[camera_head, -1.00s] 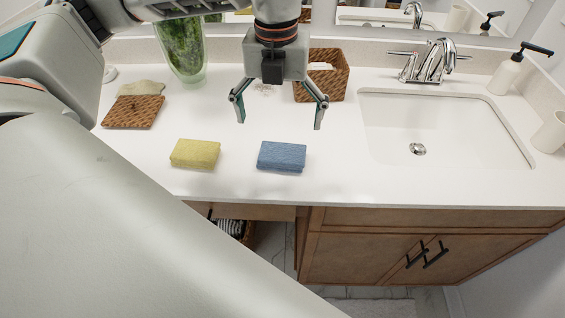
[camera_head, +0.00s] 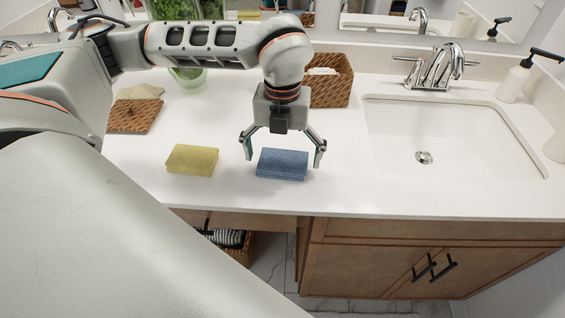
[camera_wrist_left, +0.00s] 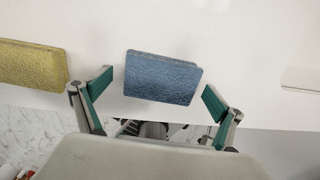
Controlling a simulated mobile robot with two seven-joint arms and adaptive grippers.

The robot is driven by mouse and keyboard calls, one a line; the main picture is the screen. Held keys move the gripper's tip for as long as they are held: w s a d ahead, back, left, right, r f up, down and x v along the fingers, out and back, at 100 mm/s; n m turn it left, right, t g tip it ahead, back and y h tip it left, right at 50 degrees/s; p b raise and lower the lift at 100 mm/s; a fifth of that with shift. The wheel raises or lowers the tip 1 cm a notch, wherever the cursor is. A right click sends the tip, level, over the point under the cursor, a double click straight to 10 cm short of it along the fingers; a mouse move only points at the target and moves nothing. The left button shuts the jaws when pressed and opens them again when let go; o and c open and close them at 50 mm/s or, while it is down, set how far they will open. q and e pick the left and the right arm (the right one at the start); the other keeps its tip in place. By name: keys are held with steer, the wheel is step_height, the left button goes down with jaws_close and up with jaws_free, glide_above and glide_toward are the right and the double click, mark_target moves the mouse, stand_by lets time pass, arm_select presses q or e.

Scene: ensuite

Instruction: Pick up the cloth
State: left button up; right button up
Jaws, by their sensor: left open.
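A folded blue cloth (camera_head: 282,165) lies flat on the white counter near its front edge. A folded yellow cloth (camera_head: 192,160) lies to its left. My left gripper (camera_head: 283,158) is open and empty, pointing down, with one finger on either side of the blue cloth in the head view. In the left wrist view the blue cloth (camera_wrist_left: 162,78) sits between and just beyond the open fingers, with no contact to be seen. The yellow cloth (camera_wrist_left: 30,66) is at that view's left edge. My right gripper is not in view.
A sink (camera_head: 450,140) with a chrome faucet (camera_head: 437,68) is at the right, with a soap dispenser (camera_head: 517,78) beyond. A wicker basket (camera_head: 332,88) stands behind my gripper. A woven mat (camera_head: 135,115) and a glass vase (camera_head: 188,77) are at the back left.

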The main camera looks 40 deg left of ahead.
mark_target(283, 159)
arm_select(q)
steer(key=c, duration=1.2)
step_height(283, 159, up, 20)
steer(key=shift+p, duration=0.8)
